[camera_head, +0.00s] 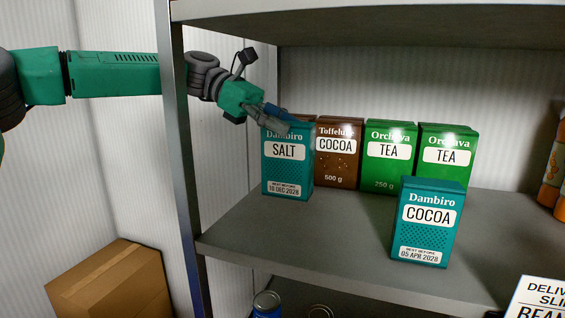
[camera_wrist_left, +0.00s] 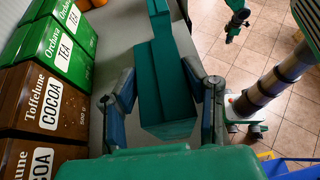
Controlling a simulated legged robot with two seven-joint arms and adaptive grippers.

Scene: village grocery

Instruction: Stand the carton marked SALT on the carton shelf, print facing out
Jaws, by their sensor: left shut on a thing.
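The teal Dambiro SALT carton (camera_head: 287,168) is upright at the left of the carton shelf (camera_head: 350,255), its print facing out. My left gripper (camera_head: 280,120) is shut on it near its top. The left wrist view shows the teal carton (camera_wrist_left: 165,95) between the two fingers (camera_wrist_left: 166,102). Its base is at or very near the shelf surface; I cannot tell whether it touches. My right gripper (camera_wrist_left: 234,32) appears small at the top of the left wrist view, over the floor; its jaws are too small to read.
A brown Toffelune COCOA carton (camera_head: 336,158) and two green Orchava TEA cartons (camera_head: 389,165) (camera_head: 444,160) stand to the right. A teal Dambiro COCOA carton (camera_head: 427,225) stands nearer the front. A shelf post (camera_head: 181,150) rises at left. Bare shelf lies in front of the brown carton.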

